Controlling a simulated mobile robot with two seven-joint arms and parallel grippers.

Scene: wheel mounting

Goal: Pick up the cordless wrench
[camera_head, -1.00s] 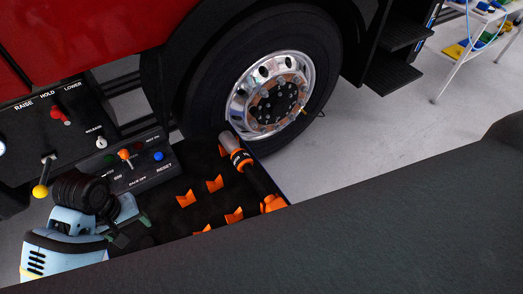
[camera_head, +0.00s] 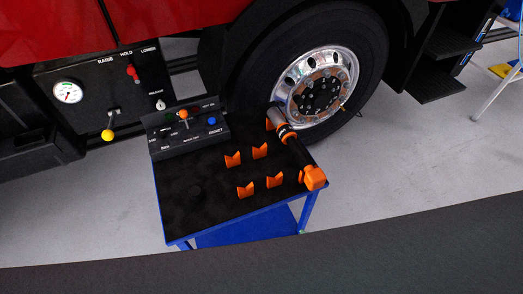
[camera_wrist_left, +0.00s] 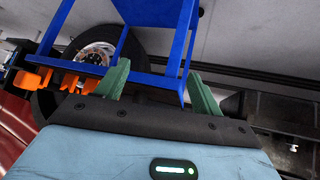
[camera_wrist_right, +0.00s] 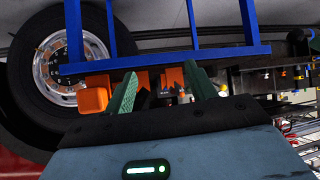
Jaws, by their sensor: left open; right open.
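The cordless wrench (camera_head: 293,143) lies at the right side of the black-topped cart (camera_head: 197,205) in the head view. Its grey nose points toward the truck wheel and its orange battery end is at the cart's near right corner. An orange block (camera_wrist_right: 93,99), likely that battery end, shows left of my right gripper (camera_wrist_right: 160,71) in the right wrist view. My right gripper is open and empty. My left gripper (camera_wrist_left: 158,69) is open and empty, with the blue cart frame beyond its fingers. Neither gripper shows in the head view.
Several orange holders (camera_head: 260,151) stand on the cart top. A control box (camera_head: 187,133) with levers and buttons sits at its back left. The truck wheel (camera_head: 315,85) is behind the cart. A dark band crosses the bottom of the head view. Open floor lies right of the cart.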

